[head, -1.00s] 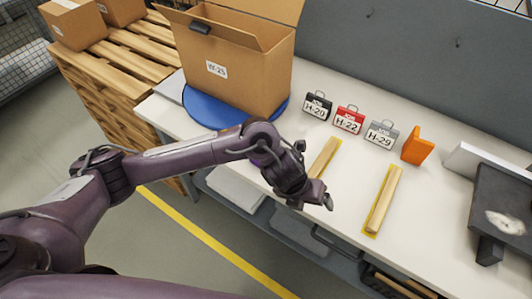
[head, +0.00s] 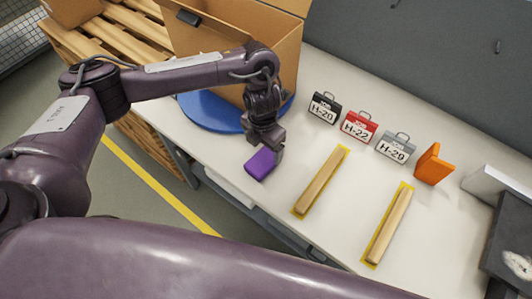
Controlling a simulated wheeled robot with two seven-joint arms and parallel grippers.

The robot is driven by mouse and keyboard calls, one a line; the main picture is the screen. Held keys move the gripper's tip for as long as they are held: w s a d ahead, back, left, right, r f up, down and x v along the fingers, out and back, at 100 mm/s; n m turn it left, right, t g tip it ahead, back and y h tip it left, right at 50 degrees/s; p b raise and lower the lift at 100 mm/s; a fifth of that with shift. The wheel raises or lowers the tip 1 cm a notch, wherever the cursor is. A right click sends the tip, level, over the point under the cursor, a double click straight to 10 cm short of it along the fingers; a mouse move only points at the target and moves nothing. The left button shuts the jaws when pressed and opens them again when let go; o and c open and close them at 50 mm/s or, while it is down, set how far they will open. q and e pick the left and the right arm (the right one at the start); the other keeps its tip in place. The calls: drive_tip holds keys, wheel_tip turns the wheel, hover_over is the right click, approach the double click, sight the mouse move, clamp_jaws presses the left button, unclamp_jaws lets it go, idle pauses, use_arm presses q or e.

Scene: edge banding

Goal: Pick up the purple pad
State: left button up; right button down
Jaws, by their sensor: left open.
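The purple pad (head: 261,164) lies on the white workbench near its front edge, left of the wooden strips. My left gripper (head: 267,148) is directly above and behind the pad, pointing down with its fingers at the pad's upper end. It is open. The fingers are small and dark here, so I cannot tell whether they touch the pad or straddle it. My right gripper is not in view.
An open cardboard box (head: 225,60) stands on a blue disc (head: 205,112) behind the gripper. Two wooden strips (head: 320,180) (head: 391,226) lie on yellow markings. Tags H-20 (head: 322,108), H-22 (head: 359,126), H-29 (head: 395,148) and an orange block (head: 433,165) stand behind.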

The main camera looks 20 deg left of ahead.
sight(263, 160)
use_arm(q)
drive_tip(key=shift+s+f, duration=0.3)
drive_tip(key=shift+f, duration=0.35)
drive_tip(key=shift+s+f, duration=0.3)
drive_tip(key=shift+f, duration=0.3)
wheel_tip(263, 160, down, 2)
drive_tip(key=shift+f, duration=0.15)
drive_tip(key=shift+w+f, duration=0.15)
drive_tip(key=shift+f, duration=0.8)
drive_tip(key=c, duration=1.1)
drive_tip(key=shift+o, duration=0.2)
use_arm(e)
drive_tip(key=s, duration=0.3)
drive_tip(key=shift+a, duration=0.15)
